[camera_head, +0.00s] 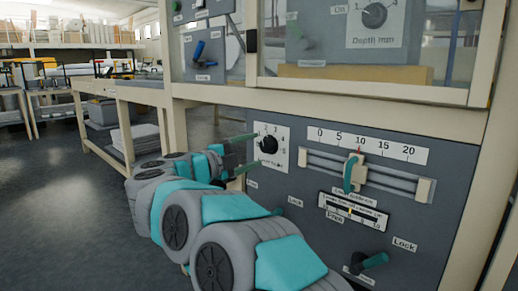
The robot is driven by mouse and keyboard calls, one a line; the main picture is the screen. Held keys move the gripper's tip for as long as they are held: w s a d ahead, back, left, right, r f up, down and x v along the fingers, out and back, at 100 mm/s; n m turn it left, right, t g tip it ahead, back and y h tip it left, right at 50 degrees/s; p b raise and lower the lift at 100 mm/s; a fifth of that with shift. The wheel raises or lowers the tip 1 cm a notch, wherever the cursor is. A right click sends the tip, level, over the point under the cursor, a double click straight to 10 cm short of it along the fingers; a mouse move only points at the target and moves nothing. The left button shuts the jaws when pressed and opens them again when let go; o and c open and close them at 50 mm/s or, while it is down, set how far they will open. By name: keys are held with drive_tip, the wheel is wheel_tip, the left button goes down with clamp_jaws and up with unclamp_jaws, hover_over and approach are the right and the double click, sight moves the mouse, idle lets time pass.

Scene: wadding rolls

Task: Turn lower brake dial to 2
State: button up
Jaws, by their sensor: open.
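A black dial knob (268,146) sits on a white numbered plate (284,134) at the left of the grey lower panel. A 2 and a 3 seem to show along the plate's top; the pointer's exact setting is too small to read. My gripper (257,150) is open in front of the dial, reaching in from the left. Its two green fingers lie one above and one below the knob's height and overlap the plate's left side. I cannot tell whether they touch the knob. The dial's name label is not readable.
Right of the dial are a 0–20 scale (367,145) with a slider (352,173), a smaller gauge (352,213) and a green-handled lever (374,261). A beige frame (340,114) runs above the panel. Open floor (60,215) and shelving lie at left.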

drive_tip(key=v, duration=0.3)
drive_tip(key=shift+s+a, duration=0.3)
